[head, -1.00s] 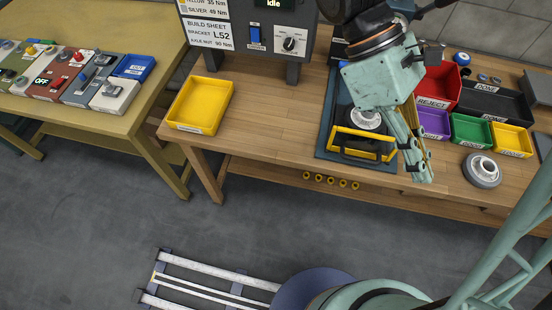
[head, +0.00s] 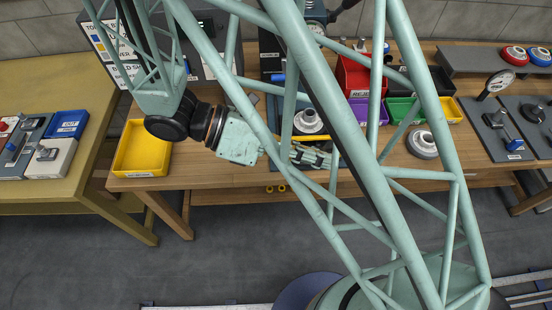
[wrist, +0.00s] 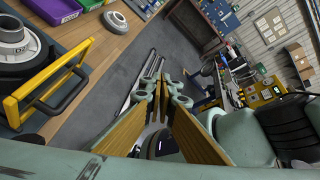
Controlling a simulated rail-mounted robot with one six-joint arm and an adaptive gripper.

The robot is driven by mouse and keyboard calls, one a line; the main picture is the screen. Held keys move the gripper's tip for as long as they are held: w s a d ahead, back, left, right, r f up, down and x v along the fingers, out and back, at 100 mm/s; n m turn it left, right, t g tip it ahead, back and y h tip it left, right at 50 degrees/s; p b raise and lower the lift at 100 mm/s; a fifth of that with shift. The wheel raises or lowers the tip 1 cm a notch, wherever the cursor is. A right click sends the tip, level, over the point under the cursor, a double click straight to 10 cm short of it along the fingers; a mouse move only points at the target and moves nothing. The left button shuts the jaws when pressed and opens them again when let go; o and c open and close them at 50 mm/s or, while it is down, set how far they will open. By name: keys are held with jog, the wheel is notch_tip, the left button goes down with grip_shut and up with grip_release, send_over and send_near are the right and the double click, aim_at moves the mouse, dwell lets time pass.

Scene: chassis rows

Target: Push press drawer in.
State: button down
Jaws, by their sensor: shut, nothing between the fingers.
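The press drawer is a black tray with a yellow guard frame (wrist: 45,85) and a dark bar handle (wrist: 72,92) at its front, seen at the left of the wrist view. A light flanged metal part (head: 308,121) sits on it and also shows in the wrist view (wrist: 12,38). In the head view my arm and gripper hide most of the drawer, so how far out it stands cannot be told. My gripper (wrist: 158,72) is shut and empty, its wooden-coloured finger pads meeting at the tips. It is apart from the handle, and in the head view (head: 332,158) lies sideways across the drawer's front.
A yellow tray (head: 142,148) stands at the bench's left end. A red reject bin (head: 352,78), purple and green bins (head: 400,112) stand behind and right. A round flanged part (head: 421,145) lies near the front edge. Open floor (wrist: 110,75) lies before the bench.

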jog(key=s+a+f+n+t+y+p, duration=0.1)
jog(key=s+a+f+n+t, duration=0.1)
jog(key=a+f+n+t, duration=1.2)
jog(key=a+f+n, duration=0.2)
jog(key=a+n, duration=0.1)
jog(key=n, duration=0.3)
jog(key=shift+f+n+y, duration=0.15)
jog(key=shift+n+y, duration=0.15)
jog(key=shift+n, duration=0.1)
jog(key=shift+w+d, duration=0.1)
jog(key=shift+w, duration=0.05)
jog(key=shift+w+a+b+x, duration=0.15)
jog(key=shift+w+a+x, duration=0.25)
jog(key=shift+x, duration=1.7)
jog(key=shift+w+a+b+x, duration=0.25)
jog(key=shift+a+x, duration=0.1)
jog(key=shift+x, duration=1.7)
jog(key=shift+w+a+b+x, duration=0.1)
jog(key=shift+w+a+x, duration=0.3)
jog(key=shift+x, duration=1.7)
